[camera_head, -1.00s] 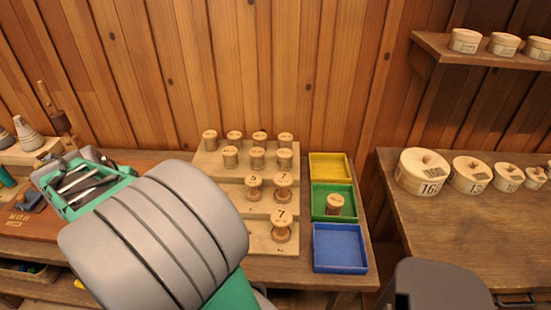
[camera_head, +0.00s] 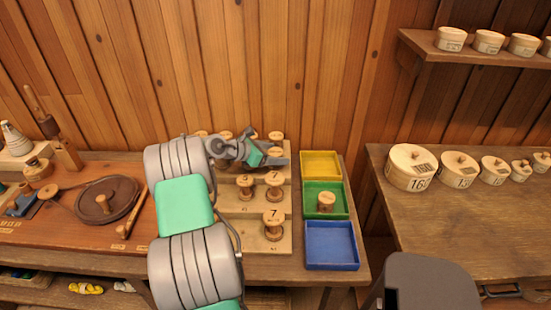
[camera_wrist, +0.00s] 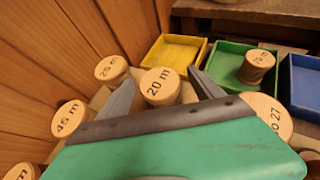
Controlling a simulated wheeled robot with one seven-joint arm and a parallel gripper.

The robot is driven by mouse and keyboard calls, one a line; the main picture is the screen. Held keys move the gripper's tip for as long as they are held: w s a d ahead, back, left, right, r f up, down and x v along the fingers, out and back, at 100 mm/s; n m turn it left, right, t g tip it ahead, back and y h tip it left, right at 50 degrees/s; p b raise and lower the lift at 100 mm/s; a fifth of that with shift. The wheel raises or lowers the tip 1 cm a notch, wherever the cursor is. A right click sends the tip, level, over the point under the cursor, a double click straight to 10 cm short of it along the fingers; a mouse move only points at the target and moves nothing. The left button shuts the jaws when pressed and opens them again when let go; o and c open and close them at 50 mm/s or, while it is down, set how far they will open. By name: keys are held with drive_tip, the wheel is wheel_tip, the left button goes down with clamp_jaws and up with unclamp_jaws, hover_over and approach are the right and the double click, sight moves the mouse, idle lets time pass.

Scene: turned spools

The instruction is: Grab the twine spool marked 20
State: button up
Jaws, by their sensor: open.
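The twine spool marked 20 m (camera_wrist: 160,86) is a pale wooden spool. In the wrist view its round top shows between the fingers of my gripper (camera_wrist: 162,78). My gripper is open, with one finger on each side of the spool; I cannot tell whether either touches it. The spool's lower part is hidden by the gripper's body. In the head view my gripper (camera_head: 284,160) is over the right end of the stepped spool rack (camera_head: 242,230) and largely covers the spools there.
Right of the rack are a yellow tray (camera_head: 321,164), a green tray (camera_head: 340,207) holding a spool (camera_head: 326,201), and an empty blue tray (camera_head: 332,245). A plank wall rises behind.

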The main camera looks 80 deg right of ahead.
drive_tip(key=shift+s+d+f, duration=0.15)
drive_tip(key=shift+s+d, duration=0.05)
drive_tip(key=shift+c, duration=0.4)
drive_tip(key=shift+w, duration=0.1)
drive_tip(key=c, duration=1.4)
